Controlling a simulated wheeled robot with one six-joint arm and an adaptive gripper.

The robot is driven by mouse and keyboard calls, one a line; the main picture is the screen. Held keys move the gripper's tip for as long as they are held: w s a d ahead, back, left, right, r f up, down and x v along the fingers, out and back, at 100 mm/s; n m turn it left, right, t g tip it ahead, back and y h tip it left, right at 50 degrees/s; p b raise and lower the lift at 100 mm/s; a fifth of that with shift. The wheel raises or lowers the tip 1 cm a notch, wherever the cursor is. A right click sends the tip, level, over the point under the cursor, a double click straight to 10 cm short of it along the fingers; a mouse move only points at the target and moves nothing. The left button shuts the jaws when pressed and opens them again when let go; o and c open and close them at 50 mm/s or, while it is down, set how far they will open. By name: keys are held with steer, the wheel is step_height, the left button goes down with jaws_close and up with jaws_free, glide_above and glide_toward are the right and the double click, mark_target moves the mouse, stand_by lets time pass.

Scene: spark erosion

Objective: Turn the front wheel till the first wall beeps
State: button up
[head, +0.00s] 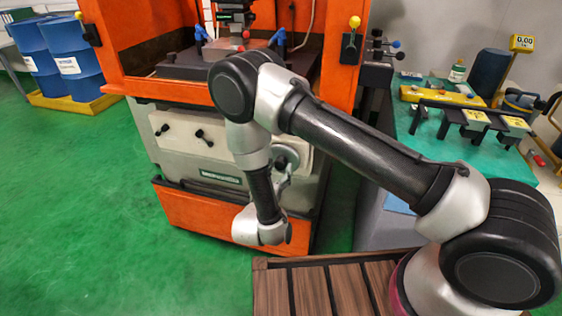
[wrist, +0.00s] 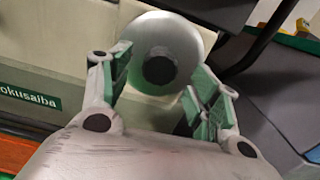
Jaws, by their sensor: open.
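The front wheel (head: 291,152), a round silver handwheel, sits on the pale front panel of the orange machine. My arm hides part of it in the head view. In the wrist view the wheel (wrist: 199,38) shows close up, with a dark round hub at its middle. My gripper (wrist: 157,76) is open, its green-padded fingers spread in front of the wheel's lower part. I cannot tell whether they touch the rim. In the head view my gripper (head: 282,178) is small and partly hidden just below the wheel. Inside the machine a reddish workpiece (head: 230,46) lies under the dark machine head (head: 236,12).
A green-topped bench (head: 423,150) with black holders stands at right. Blue drums (head: 74,60) stand on a yellow tray at far left. The green floor in front left is clear.

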steer(key=shift+v, duration=2.35)
steer(key=s+d+m+g+h, duration=0.3)
steer(key=d+g+h, duration=0.1)
steer(key=d, duration=0.5)
steer(key=s+d+r+m+g+h, duration=0.3)
steer(key=s+d+r+m+g, duration=0.2)
steer(key=d+r+m+g, duration=0.65)
steer(key=s+d+r+m+t+y, duration=0.1)
steer(key=s+d+r+m+y, duration=0.3)
steer(key=r, duration=0.4)
steer(key=s+d+r+m+t+y, duration=0.1)
steer(key=s+d+r+m+y, duration=0.3)
steer(key=r+m, duration=0.4)
steer(key=s+d+r+m+t+y, duration=0.1)
steer(key=s+d+r+m+y, duration=0.4)
steer(key=s+d+r+m, duration=0.1)
step_height(320, 180, up, 3)
steer(key=shift+s+d+f, duration=0.25)
steer(key=shift+s, duration=0.65)
